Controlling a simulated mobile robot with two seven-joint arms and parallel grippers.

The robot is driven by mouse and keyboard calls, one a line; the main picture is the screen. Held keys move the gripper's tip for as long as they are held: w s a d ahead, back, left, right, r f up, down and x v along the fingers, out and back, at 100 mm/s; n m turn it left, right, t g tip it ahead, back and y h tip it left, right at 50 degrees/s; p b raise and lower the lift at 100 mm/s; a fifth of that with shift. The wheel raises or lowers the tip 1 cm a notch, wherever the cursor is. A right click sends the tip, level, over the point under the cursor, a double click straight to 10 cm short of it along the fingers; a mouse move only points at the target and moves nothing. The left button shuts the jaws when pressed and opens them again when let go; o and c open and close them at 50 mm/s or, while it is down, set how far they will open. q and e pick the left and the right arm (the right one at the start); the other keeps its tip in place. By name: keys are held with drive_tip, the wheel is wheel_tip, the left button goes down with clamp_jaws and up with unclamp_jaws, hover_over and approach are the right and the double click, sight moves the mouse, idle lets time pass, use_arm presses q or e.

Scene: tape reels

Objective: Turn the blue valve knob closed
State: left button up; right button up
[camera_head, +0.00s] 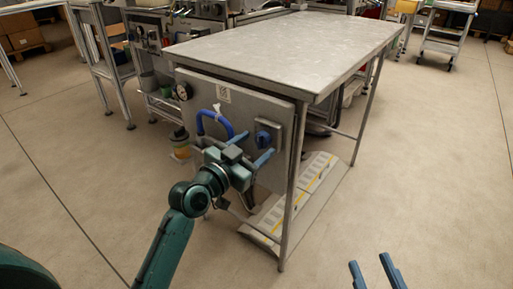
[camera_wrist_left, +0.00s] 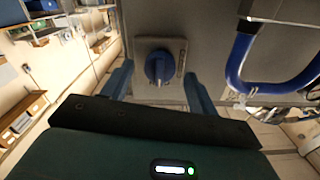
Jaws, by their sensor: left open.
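The blue valve knob (camera_head: 264,138) sits on a small grey plate on the grey panel (camera_head: 215,92) at the end of the metal table. In the left wrist view the knob (camera_wrist_left: 159,66) is near the middle, with a raised blue grip bar. My left gripper (camera_head: 251,149) is open in front of the panel. Its two blue fingers (camera_wrist_left: 159,88) stand apart on either side of the knob, and I see no contact. My right gripper (camera_head: 374,270) shows at the bottom right of the head view, with its two blue fingers apart and nothing between them.
A blue curved handle (camera_head: 213,120) is on the panel left of the knob; it also shows in the left wrist view (camera_wrist_left: 240,65). A pressure gauge (camera_head: 183,91) is at the panel's upper left. The metal table top (camera_head: 290,42) extends above.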

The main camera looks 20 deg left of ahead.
use_arm(q)
drive_tip(key=shift+w+d, duration=0.25)
drive_tip(key=shift+w, duration=0.4)
drive_tip(key=shift+c, duration=0.5)
drive_tip(key=c, duration=0.9)
